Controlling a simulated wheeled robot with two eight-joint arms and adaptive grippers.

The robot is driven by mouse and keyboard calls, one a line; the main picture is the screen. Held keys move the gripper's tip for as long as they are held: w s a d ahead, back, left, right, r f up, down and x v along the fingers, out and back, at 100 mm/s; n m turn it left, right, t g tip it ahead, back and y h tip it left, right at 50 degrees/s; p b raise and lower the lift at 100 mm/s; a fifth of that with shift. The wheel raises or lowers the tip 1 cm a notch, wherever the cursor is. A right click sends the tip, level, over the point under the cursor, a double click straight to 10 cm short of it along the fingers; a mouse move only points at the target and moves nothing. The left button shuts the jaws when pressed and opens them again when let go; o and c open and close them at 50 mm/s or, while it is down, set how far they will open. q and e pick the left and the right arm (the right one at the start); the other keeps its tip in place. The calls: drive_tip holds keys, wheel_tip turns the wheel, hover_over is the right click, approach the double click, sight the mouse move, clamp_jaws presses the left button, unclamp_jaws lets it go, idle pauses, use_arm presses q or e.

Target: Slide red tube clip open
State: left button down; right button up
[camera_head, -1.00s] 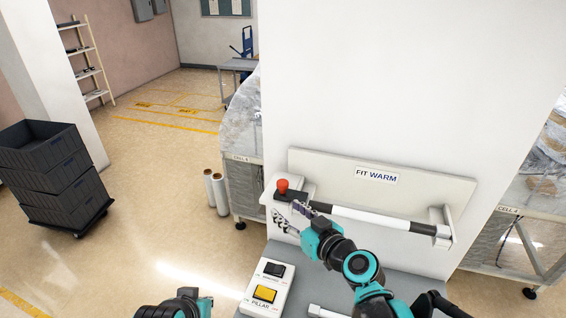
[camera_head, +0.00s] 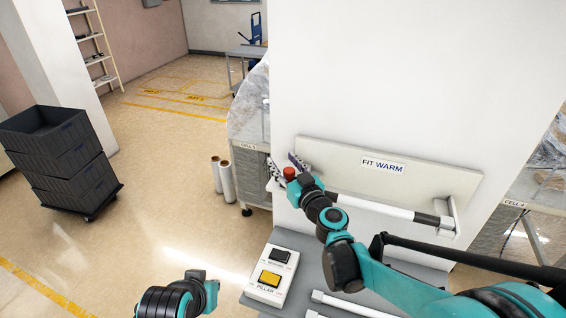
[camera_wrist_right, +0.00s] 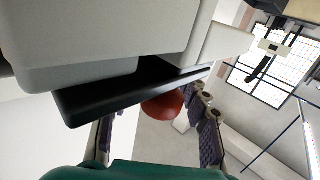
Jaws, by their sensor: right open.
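The red knob of the clip (camera_head: 289,173) is at the left end of the white tube (camera_head: 370,206) on the wall holder. In the right wrist view the red knob (camera_wrist_right: 163,106) sits under a black bar (camera_wrist_right: 130,92), between the two purple-padded fingers. My right gripper (camera_head: 287,168) is open around the knob, with a finger on either side; whether the pads touch it I cannot tell. Part of the clip is hidden behind the gripper and wrist. My left gripper (camera_head: 205,284) is low at the left of the pillar, apart from the clip, its fingers unclear.
A white panel labelled FIT WARM (camera_head: 410,178) stands behind the tube. A control box (camera_head: 272,275) with black and yellow buttons is below. The white pillar (camera_head: 400,80) rises behind. Grey crates (camera_head: 60,160) stand far left, with open floor between.

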drive_tip(key=shift+w, duration=0.15)
drive_tip(key=shift+a, duration=0.1)
drive_tip(key=shift+c, duration=0.2)
clamp_jaws()
drive_tip(key=a, duration=0.2)
drive_tip(key=w+a, duration=0.1)
drive_tip(key=a, duration=0.1)
drive_tip(key=shift+w+b, duration=0.15)
drive_tip(key=shift+b, duration=0.2)
